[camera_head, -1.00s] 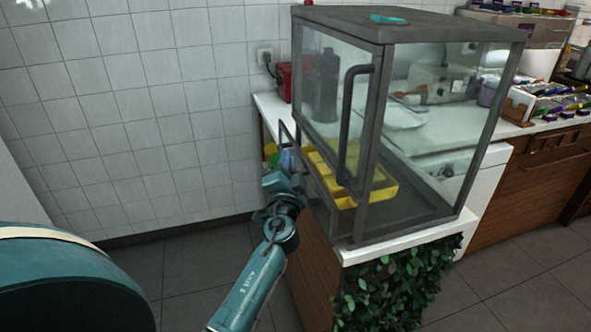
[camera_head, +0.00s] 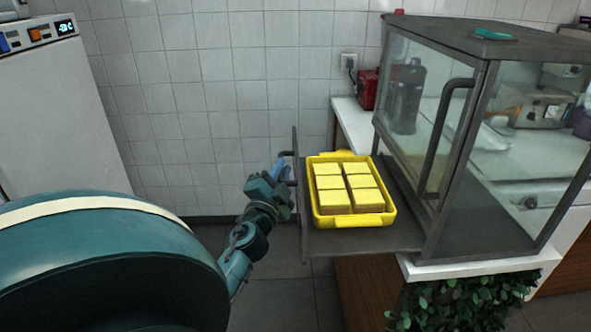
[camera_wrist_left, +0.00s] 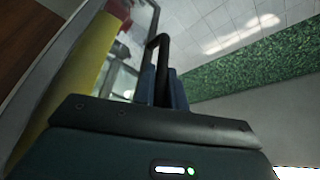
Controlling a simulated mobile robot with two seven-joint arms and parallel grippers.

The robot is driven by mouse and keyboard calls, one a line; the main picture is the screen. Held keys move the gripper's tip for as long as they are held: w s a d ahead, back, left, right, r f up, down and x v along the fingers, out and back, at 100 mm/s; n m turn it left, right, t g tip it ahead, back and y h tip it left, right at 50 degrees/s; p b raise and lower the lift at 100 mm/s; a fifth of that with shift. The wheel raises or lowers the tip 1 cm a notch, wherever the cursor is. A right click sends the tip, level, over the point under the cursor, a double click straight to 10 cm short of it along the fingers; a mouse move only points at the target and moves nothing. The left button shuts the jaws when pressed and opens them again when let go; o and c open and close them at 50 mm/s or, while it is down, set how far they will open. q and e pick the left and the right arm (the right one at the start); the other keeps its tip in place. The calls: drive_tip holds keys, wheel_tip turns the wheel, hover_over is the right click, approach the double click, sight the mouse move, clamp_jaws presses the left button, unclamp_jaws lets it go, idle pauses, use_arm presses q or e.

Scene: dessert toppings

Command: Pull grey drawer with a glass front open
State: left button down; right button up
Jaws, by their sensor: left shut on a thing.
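The grey drawer (camera_head: 335,242) stands well out from the left side of the glass display case (camera_head: 462,150). Its thin front panel is seen nearly edge-on in the head view. A yellow tray (camera_head: 343,222) with several yellow square pieces (camera_head: 329,183) sits in the drawer. My left gripper (camera_head: 284,172) is at the outer side of the front panel, shut on the dark drawer handle (camera_head: 288,154). My right gripper is not in view.
The case stands on a white counter (camera_head: 480,264) with leafy greenery (camera_head: 470,300) below. A closed upright handle (camera_head: 437,140) is on the case. A red appliance (camera_head: 368,89) is behind. A white machine (camera_head: 60,110) stands at far left, with open floor between.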

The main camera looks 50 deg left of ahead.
use_arm(q)
drive_tip(key=shift+s+a, duration=0.2)
drive_tip(key=c, duration=1.5)
unclamp_jaws()
drive_tip(key=shift+o, duration=0.2)
drive_tip(key=shift+f, duration=0.1)
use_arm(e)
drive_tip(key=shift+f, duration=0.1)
